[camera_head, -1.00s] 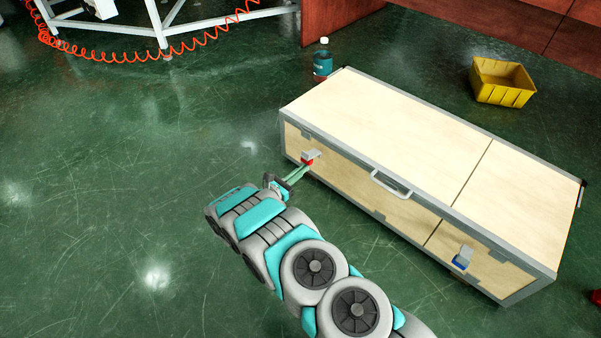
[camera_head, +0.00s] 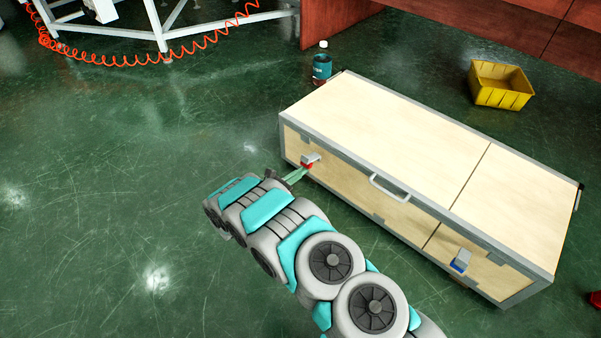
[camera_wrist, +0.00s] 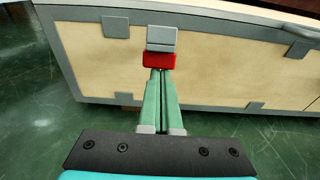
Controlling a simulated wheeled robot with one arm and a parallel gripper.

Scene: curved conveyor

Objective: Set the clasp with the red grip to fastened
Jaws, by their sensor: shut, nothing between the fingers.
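The clasp with the red grip (camera_head: 307,165) is on the front face of a wooden case (camera_head: 385,125), near its left end. In the wrist view its grey plate stands above the red grip (camera_wrist: 159,60). My gripper (camera_head: 300,174) is at the red grip, with its green fingers closed together. In the wrist view the fingertips (camera_wrist: 160,72) meet the lower edge of the red grip, or lie just below it; I cannot tell whether they touch. A second clasp with a blue grip (camera_head: 458,266) is on the right part of the same face.
A grey handle (camera_head: 389,188) sticks out from the case front between the clasps. A bottle (camera_head: 321,68) stands behind the case's left end. A yellow bin (camera_head: 500,85) is behind its right part. The green floor left of the case is clear.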

